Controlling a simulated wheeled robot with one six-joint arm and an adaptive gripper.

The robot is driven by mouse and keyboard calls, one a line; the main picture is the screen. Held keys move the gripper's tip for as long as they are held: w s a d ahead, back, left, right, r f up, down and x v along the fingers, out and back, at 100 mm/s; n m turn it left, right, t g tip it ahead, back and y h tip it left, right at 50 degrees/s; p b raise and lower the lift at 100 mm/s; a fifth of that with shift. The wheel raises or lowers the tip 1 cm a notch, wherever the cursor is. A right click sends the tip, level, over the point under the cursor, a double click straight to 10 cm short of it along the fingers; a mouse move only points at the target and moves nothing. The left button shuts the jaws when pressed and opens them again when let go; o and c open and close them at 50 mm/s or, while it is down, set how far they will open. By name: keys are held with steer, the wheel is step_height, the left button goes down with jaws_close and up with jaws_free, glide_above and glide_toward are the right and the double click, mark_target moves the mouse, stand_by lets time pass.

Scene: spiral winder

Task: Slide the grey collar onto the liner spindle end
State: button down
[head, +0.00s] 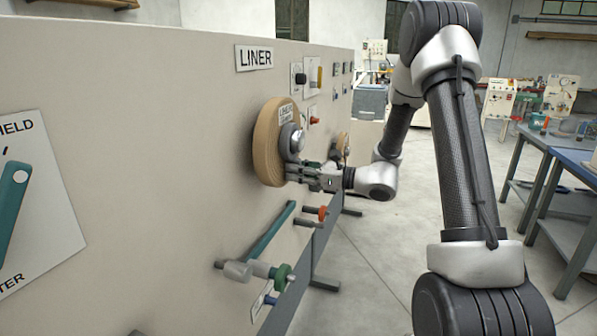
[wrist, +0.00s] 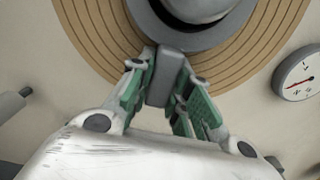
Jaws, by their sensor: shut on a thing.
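The grey collar (head: 289,139) is at the middle of a round tan liner roll (head: 265,155) on the panel, under the LINER sign. The lighter rounded spindle end (head: 298,141) shows inside the collar's ring. In the wrist view the collar (wrist: 150,22) surrounds the spindle end (wrist: 200,8), in front of the ringed roll face (wrist: 85,30). Whether the collar touches the roll is unclear. My gripper (head: 292,171) is below the collar. In the wrist view, my gripper (wrist: 165,82) has its green-sided fingers shut on the collar's grey tab.
A teal lever (head: 271,232) and an orange knob (head: 322,213) stick out of the panel below my gripper. A round gauge (wrist: 299,73) sits right of the roll in the wrist view. A blue-topped bench (head: 575,160) stands at right, with open floor between.

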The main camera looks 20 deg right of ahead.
steer(key=c, duration=1.3)
jaws_free()
steer(key=shift+o, duration=0.2)
steer(key=o, duration=0.5)
steer(key=shift+s+d, duration=0.1)
steer(key=v, duration=0.7)
steer(key=shift+s+d, duration=0.25)
steer(key=shift+d, duration=0.05)
